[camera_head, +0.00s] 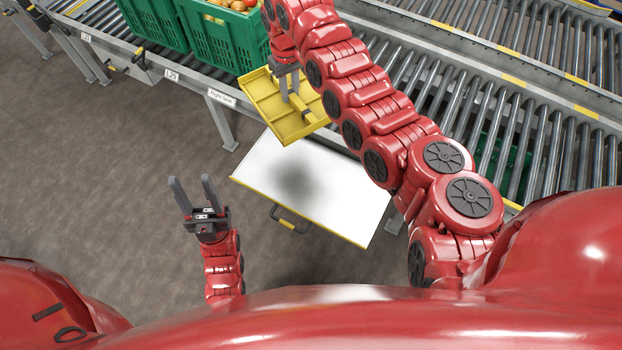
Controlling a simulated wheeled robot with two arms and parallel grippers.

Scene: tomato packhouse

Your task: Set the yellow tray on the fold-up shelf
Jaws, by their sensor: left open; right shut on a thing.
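The yellow tray (262,98) is held in the air by my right gripper (292,96), which is shut on it. The tray looks empty. It shows above the far left end of the white fold-up shelf (330,194), overlapping its far edge in the picture. The shelf is raised beside the conveyor, has yellow edging and a dark handle (290,218) at its front. A dark shadow lies on the shelf's left half. My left gripper (194,190) is open and empty, left of the shelf, over the floor.
Green crates (222,38) stand on the roller conveyor (165,62) behind the tray, one holding tomatoes. More rollers run along the right (480,88). My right arm crosses over the shelf's right side. The brown floor (90,180) at left is clear.

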